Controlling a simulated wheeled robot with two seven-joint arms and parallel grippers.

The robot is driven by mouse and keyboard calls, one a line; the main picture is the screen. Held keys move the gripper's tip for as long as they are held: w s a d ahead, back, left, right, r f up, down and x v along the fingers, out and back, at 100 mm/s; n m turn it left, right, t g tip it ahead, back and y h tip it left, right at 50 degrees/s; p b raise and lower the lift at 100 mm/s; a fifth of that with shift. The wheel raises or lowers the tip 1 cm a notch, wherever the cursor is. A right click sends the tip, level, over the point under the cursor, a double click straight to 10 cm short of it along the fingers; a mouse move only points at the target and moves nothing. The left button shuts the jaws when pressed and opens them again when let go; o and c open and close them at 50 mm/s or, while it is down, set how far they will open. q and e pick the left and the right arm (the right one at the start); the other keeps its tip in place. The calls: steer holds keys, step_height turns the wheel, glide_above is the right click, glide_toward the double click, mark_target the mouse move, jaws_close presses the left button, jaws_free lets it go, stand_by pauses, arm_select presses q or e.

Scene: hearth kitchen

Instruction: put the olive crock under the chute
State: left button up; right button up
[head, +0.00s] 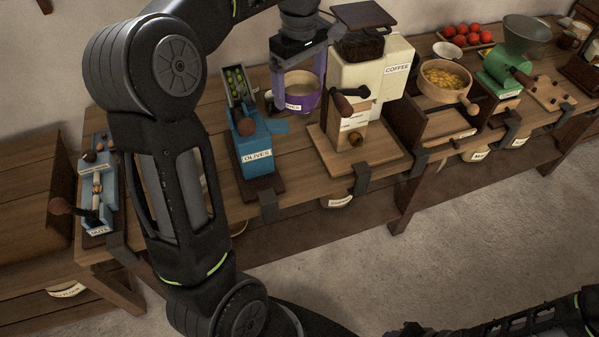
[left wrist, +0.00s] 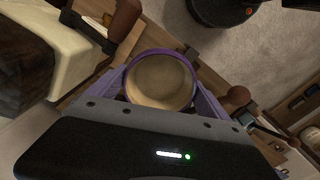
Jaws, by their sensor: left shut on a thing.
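A purple crock (head: 311,103) with a partly hidden label is held behind the blue olive machine, over the back of the bench. My left gripper (head: 296,72) is shut on it, one finger on each side. The left wrist view shows the crock (left wrist: 160,82) from above, open and with a pale inside, between the gripper's purple fingers (left wrist: 162,98). The blue machine (head: 257,157) is labelled OLIVES and has green olives in its hopper (head: 236,82). A blue ledge, perhaps its chute (head: 274,126), sticks out to the right. My right gripper is not seen.
A cream coffee machine (head: 380,75) stands just right of the crock. A blue nut machine (head: 97,190) is at the left end of the bench (head: 225,185). A wooden bowl (head: 445,82) of yellow pieces and a green grinder (head: 503,68) are further right.

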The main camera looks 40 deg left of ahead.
arm_select(q)
steer(key=shift+f+b, duration=5.1)
steer(key=shift+f, duration=6.6)
step_height(320, 180, down, 4)
steer(key=shift+r, duration=0.1)
steer(key=shift+f, duration=0.2)
steer(key=shift+f, duration=0.15)
steer(key=o, duration=1.5)
